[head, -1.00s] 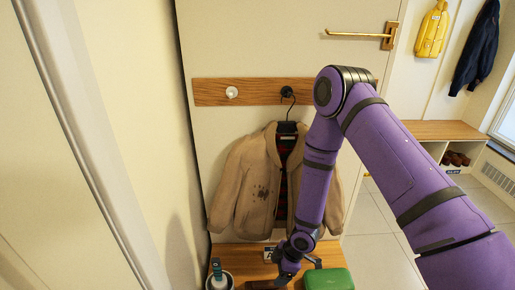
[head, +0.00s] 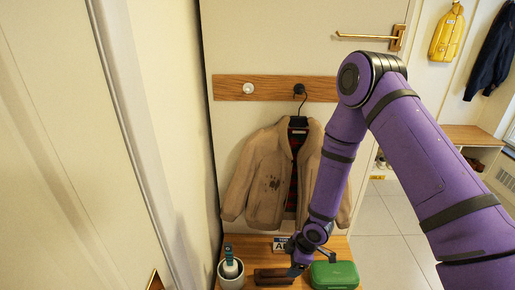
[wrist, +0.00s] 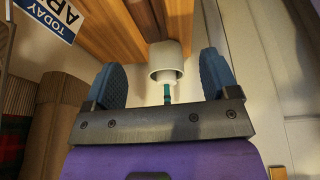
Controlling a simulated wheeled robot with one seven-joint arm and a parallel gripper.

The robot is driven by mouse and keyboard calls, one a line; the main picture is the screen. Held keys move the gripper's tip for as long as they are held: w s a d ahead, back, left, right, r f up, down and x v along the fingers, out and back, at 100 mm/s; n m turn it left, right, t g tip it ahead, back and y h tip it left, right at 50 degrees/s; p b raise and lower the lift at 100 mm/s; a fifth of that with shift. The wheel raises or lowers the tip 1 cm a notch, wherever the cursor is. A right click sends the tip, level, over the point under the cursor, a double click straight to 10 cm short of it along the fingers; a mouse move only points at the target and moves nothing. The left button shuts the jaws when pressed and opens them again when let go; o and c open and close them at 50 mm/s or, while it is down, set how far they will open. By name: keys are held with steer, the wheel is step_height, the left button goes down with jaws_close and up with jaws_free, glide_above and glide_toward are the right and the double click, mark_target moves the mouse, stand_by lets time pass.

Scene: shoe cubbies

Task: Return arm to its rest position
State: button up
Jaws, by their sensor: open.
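My arm (head: 430,160) is purple and reaches down in front of the coat to the bench. My gripper (head: 296,270) is at its lower end, low over the bench between a dark brown block-like item (head: 272,277) and a green box (head: 334,275). The wrist view shows my gripper (wrist: 161,78) with its two blue fingers wide apart and nothing held. Beyond the fingers is a white cup (wrist: 165,55) with a teal-handled item in it. The cup (head: 231,281) stands at the bench's left end in the head view.
A stained tan coat (head: 265,180) hangs from a hook on a wooden rail (head: 270,88) behind my arm. A small sign (head: 281,244) is at the back of the wooden bench (head: 258,245). A wall is close on the left. Open tiled floor (head: 375,230) lies to the right.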

steer(key=w+d+r+m+t+h, duration=0.1)
steer(key=w+d+r+m, duration=0.15)
steer(key=r, duration=0.55)
steer(key=w+d+r+m+t+h, duration=0.15)
steer(key=d+r, duration=0.25)
steer(key=r, duration=0.5)
steer(key=w+d+r+m+t+h, duration=0.1)
steer(key=w+d+r, duration=0.15)
steer(key=r, duration=0.55)
steer(key=s+d+r+m+h, duration=0.1)
steer(key=s+d+r+m, duration=0.2)
steer(key=r, duration=0.5)
steer(key=s+d+r+m, duration=0.2)
steer(key=s+d+r, duration=0.15)
steer(key=r, duration=0.45)
steer(key=s+d+r+m, duration=0.1)
steer(key=s+r+m, duration=0.1)
steer(key=s+r, duration=0.2)
steer(key=s+d+r+m, duration=0.1)
steer(key=s+r+m, duration=0.2)
steer(key=s, duration=0.7)
steer(key=s+d+r+m+t, duration=0.1)
steer(key=s+r+m, duration=0.1)
steer(key=s+r, duration=0.4)
steer(key=shift+s+d+m, duration=0.3)
steer(key=shift+s, duration=0.45)
steer(key=shift+o, duration=0.4)
steer(key=shift+y, duration=0.25)
